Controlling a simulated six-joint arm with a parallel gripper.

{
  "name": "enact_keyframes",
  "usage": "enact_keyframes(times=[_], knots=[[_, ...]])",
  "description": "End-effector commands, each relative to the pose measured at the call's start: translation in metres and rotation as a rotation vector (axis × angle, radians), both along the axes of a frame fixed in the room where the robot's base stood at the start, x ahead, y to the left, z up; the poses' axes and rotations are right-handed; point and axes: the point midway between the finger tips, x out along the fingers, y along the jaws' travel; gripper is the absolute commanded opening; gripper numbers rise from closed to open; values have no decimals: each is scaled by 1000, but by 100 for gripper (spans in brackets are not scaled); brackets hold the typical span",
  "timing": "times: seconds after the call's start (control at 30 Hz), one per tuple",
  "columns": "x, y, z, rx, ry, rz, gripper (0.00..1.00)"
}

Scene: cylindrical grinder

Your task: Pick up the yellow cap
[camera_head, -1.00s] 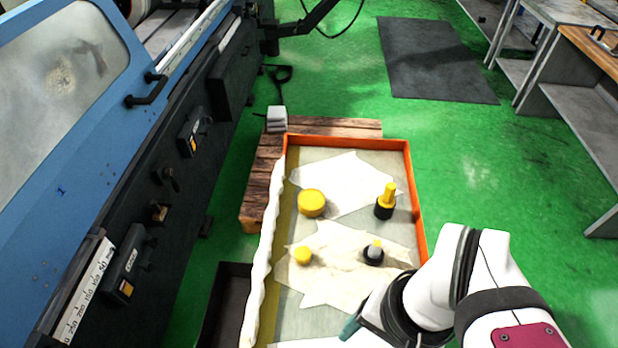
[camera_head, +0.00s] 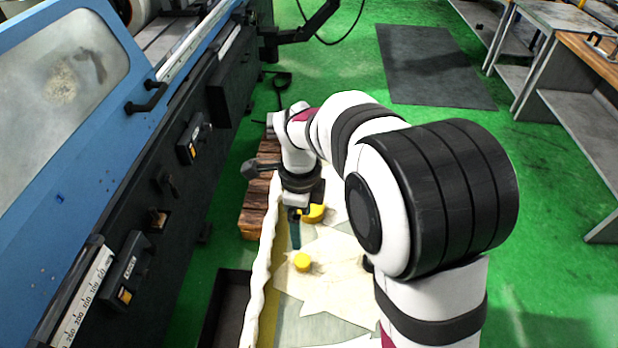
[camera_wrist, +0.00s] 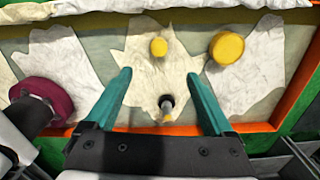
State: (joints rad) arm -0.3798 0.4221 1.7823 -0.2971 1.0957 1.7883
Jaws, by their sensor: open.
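Two round yellow pieces lie on the white cloth. The small yellow cap (camera_head: 302,262) is just in front of my gripper's fingers in the head view; it also shows in the wrist view (camera_wrist: 158,47), beyond and between the fingertips. The larger yellow disc (camera_head: 314,213) is partly hidden behind my wrist; in the wrist view the larger disc (camera_wrist: 227,48) is to the right. My gripper (camera_wrist: 157,78) is open, with teal fingers apart and nothing held. A small black-based peg (camera_wrist: 167,103) shows between the fingers, nearer the palm.
The orange-rimmed tray (camera_wrist: 150,129) holds the cloths and pieces. My arm hides its right side in the head view. The blue grinding machine (camera_head: 60,150) stands close at the left. A dark bin (camera_head: 228,310) is at the tray's lower left.

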Motion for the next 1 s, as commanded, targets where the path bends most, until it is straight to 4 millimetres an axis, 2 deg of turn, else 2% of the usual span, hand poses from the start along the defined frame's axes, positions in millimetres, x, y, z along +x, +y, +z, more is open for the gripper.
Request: enact_keyframes(times=[0.1, 0.2, 0.37, 0.6, 0.7, 0.87, 0.9, 1.0], knots=[[-2, -1, -37, -2, 7, 0, 88], [-2, -1, -63, -2, 6, 0, 88], [-2, -1, -86, -1, 3, 0, 88], [-3, 2, -130, -1, 6, 1, 88], [-3, 2, -138, -1, 4, 1, 88], [-2, 2, -138, -1, 3, 1, 88], [-2, 2, -138, -1, 3, 1, 86], [-2, 2, -138, -1, 3, 2, 68]])
